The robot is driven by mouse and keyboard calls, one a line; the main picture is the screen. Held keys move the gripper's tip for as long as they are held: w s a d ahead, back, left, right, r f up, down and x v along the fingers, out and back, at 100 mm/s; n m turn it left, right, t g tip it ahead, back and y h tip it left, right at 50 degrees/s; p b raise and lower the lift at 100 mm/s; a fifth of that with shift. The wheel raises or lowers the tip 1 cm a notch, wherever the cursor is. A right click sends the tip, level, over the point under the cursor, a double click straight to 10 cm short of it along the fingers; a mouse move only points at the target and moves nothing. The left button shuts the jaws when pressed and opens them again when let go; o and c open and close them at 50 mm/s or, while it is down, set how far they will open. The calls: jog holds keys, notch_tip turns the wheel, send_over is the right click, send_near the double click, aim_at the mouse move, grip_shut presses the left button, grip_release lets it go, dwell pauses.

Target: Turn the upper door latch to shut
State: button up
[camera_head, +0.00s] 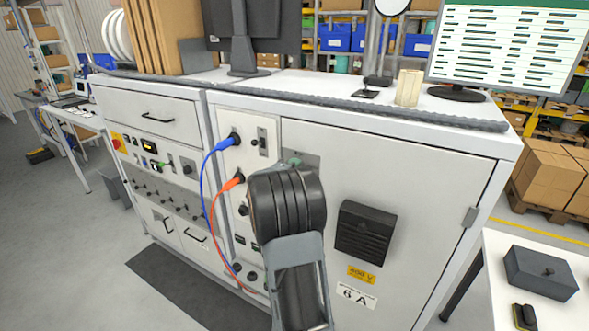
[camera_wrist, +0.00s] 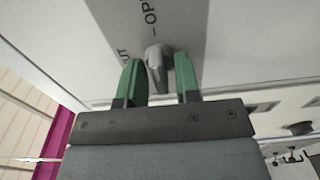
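The upper door latch (camera_wrist: 156,66) is a grey knob on a grey plate (camera_wrist: 172,22) in the wrist view. The plate carries partly hidden lettering, "UT" on the left and "OP" on the right. My gripper (camera_wrist: 160,74) is open, with one green finger on each side of the latch. A gap shows beside the latch; I cannot tell whether either finger touches it. In the head view my gripper (camera_head: 294,160) is at the top left of the cabinet door (camera_head: 420,180), over the plate (camera_head: 312,160). My wrist hides the latch there.
Blue (camera_head: 209,165) and orange (camera_head: 220,205) cables hang from the panel just left of my arm. A black vent box (camera_head: 365,234) sticks out of the door to the right. A side table (camera_head: 520,240) with a dark box stands at lower right.

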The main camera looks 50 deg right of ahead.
jog(key=shift+f+n+b, duration=0.15)
jog(key=shift+n+b, duration=0.15)
jog(key=shift+b, duration=0.2)
jog(key=shift+c, duration=0.2)
jog(key=shift+f+n+b, duration=0.1)
jog(key=shift+n+b, duration=0.9)
jog(key=shift+b, duration=0.25)
jog(key=n+b, duration=0.2)
jog(key=n, duration=0.1)
jog(key=shift+n+b, duration=0.3)
jog(key=shift+b, duration=0.05)
jog(key=n+b, duration=0.1)
jog(key=n, duration=0.1)
jog(key=shift+n, duration=0.3)
jog(key=n, duration=0.4)
jog(key=shift+r+n+b, duration=0.25)
jog(key=shift+n+b, duration=0.05)
jog(key=shift+n+p, duration=0.3)
jog(key=shift+n, duration=1.9)
jog(key=o, duration=0.6)
